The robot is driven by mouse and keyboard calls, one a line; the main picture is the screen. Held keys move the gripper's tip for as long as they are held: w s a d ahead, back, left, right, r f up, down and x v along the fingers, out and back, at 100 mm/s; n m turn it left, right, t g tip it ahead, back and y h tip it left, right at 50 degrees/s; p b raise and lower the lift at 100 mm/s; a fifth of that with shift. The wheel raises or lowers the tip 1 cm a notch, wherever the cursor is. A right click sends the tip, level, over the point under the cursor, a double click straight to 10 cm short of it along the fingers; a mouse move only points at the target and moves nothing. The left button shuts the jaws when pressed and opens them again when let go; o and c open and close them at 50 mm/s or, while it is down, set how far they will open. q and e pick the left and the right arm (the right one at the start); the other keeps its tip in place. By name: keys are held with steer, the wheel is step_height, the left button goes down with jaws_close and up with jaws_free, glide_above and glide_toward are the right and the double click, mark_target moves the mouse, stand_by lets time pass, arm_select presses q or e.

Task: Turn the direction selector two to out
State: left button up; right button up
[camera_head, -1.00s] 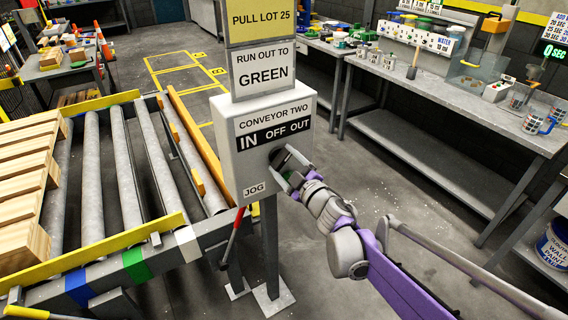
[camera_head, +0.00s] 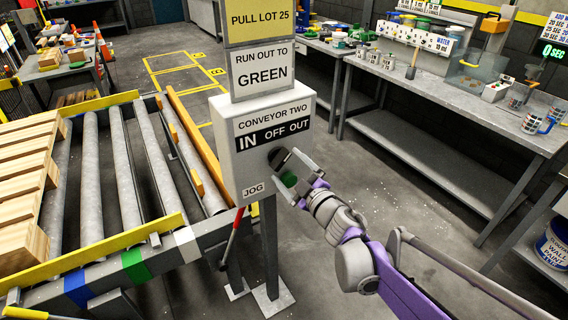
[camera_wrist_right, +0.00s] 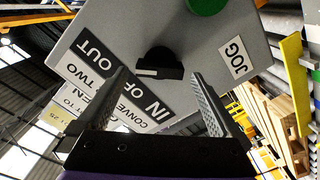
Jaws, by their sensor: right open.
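The direction selector (camera_head: 279,157) is a black knob on the grey conveyor two box (camera_head: 240,150), below the words IN, OFF and OUT. In the right wrist view the knob (camera_wrist_right: 162,62) carries a white mark. The mark points to the left of that picture, towards the OFF and OUT side; I cannot tell the exact setting. My right gripper (camera_head: 294,178) is open and empty, just in front of the box. In the wrist view its fingers (camera_wrist_right: 162,98) stand either side of the knob, seemingly short of it. My left gripper is out of view.
A green button (camera_head: 289,179) sits below the knob, close to the fingers, near the JOG label (camera_head: 254,189). A red lever (camera_head: 234,235) hangs beside the post. A roller conveyor (camera_head: 125,170) with a wooden pallet (camera_head: 25,190) is left. A workbench (camera_head: 440,105) stands right.

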steer(key=v, duration=0.7)
steer(key=shift+s+d, duration=0.2)
steer(key=shift+s, duration=0.15)
steer(key=shift+d, duration=0.1)
